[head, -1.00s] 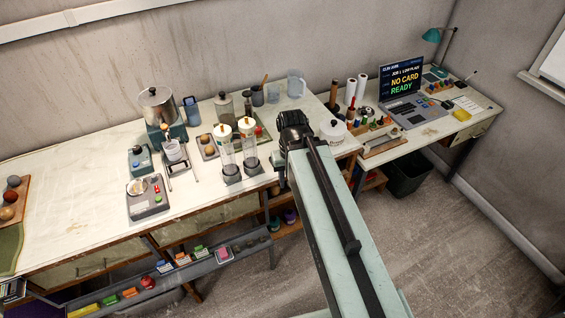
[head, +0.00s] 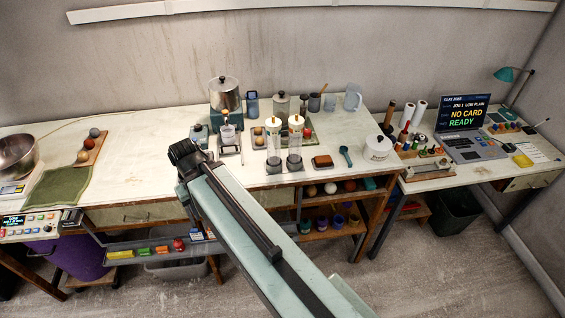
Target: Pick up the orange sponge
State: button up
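A small orange-brown block (head: 322,161), which looks like the orange sponge, lies flat near the front edge of the long white bench (head: 140,192). It is to the right of two clear cylinders and left of a dark green scoop. My gripper (head: 184,152) is at the far end of my arm, well to the left of the block and apart from it. Its fingers are too small and dark to tell whether they are open or shut.
Two clear upright cylinders (head: 295,148) stand close to the block's left. A teal scoop (head: 346,156) and a white lidded pot (head: 377,147) are to its right. A rail tray (head: 140,248) with coloured blocks hangs below the bench front. The bench's left middle is fairly clear.

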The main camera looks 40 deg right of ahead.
aim_at(323, 160)
jog(key=u, duration=0.55)
jog(key=k, duration=1.15)
jog(key=z, duration=0.3)
jog(key=i, duration=1.5)
